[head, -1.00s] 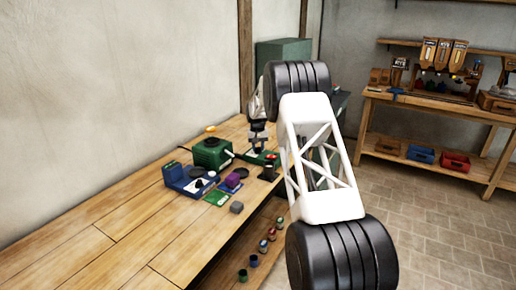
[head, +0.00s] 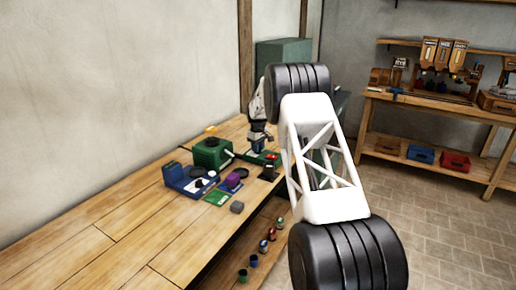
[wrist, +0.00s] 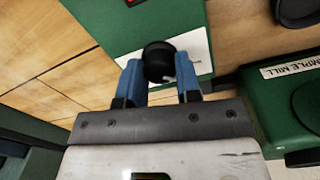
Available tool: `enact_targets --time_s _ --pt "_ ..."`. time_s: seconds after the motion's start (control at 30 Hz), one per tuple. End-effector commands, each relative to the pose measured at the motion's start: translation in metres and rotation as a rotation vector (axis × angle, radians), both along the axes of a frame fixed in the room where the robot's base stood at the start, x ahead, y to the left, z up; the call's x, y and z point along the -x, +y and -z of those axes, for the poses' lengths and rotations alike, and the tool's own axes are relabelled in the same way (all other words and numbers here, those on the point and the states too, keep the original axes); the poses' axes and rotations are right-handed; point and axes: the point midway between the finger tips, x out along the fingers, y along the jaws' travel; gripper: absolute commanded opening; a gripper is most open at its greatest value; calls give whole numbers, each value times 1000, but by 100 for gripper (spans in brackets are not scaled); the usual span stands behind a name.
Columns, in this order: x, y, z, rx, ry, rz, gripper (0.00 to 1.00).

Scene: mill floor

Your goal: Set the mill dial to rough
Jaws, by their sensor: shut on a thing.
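A round black dial knob (wrist: 158,62) stands on a green box (wrist: 125,28) with a white label plate in the wrist view. My gripper (wrist: 158,72) has its two blue fingers on either side of the knob and is shut on it. The plate's markings are mostly covered, so the dial's setting cannot be read. A green machine (wrist: 290,100) labelled "…MPLE MILL" stands to the right. In the head view my gripper (head: 261,146) is low over the far part of the bench, beside the green mill (head: 212,151); the knob cannot be made out there.
The wooden bench (head: 110,225) is clear at the near left. Several small cups stand on the lower shelf. Another bench (head: 440,105) stands at the right.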

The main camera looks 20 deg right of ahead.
Motion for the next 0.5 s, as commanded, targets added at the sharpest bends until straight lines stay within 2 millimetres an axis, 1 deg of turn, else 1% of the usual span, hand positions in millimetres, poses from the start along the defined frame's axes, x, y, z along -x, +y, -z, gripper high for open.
enact_targets --time_s 0.43,0.47,0.5 --pt "0 0 1 0 0 -17 8" --pt "0 0 1 0 0 -17 33" --pt "0 0 1 0 0 -16 39"
